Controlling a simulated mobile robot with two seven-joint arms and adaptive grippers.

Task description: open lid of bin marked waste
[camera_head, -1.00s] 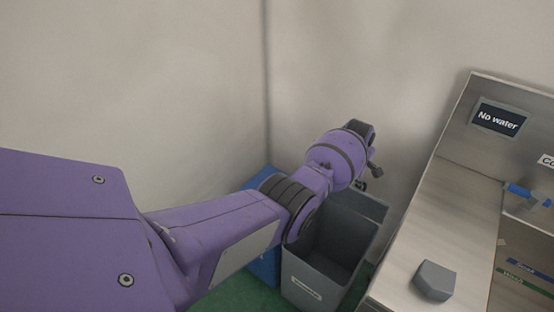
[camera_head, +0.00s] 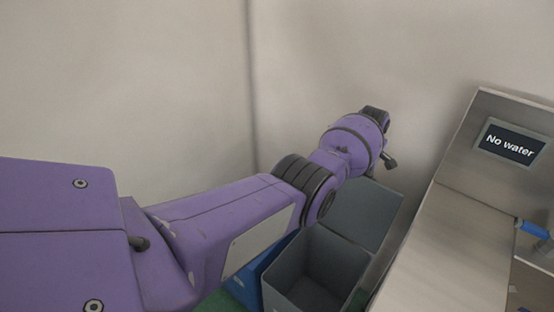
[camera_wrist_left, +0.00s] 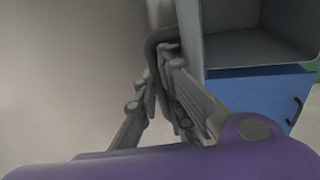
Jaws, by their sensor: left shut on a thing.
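The grey bin (camera_head: 292,268) stands on the floor in the corner, its top open and its dark inside showing. Its front is cut off by the lower edge of the head view, so no marking shows. Its grey lid (camera_head: 364,214) stands raised at the back, tilted toward the wall. The open bin also shows in the left wrist view (camera_wrist_left: 262,48). My left gripper (camera_wrist_left: 168,72) is shut on the lid's edge, with the fingers either side of it. In the head view my arm mostly hides the fingers. My right gripper is not in view.
A metal counter (camera_head: 440,255) with a "No water" sign (camera_head: 510,142) is close on the right. Bare walls meet behind the bins.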

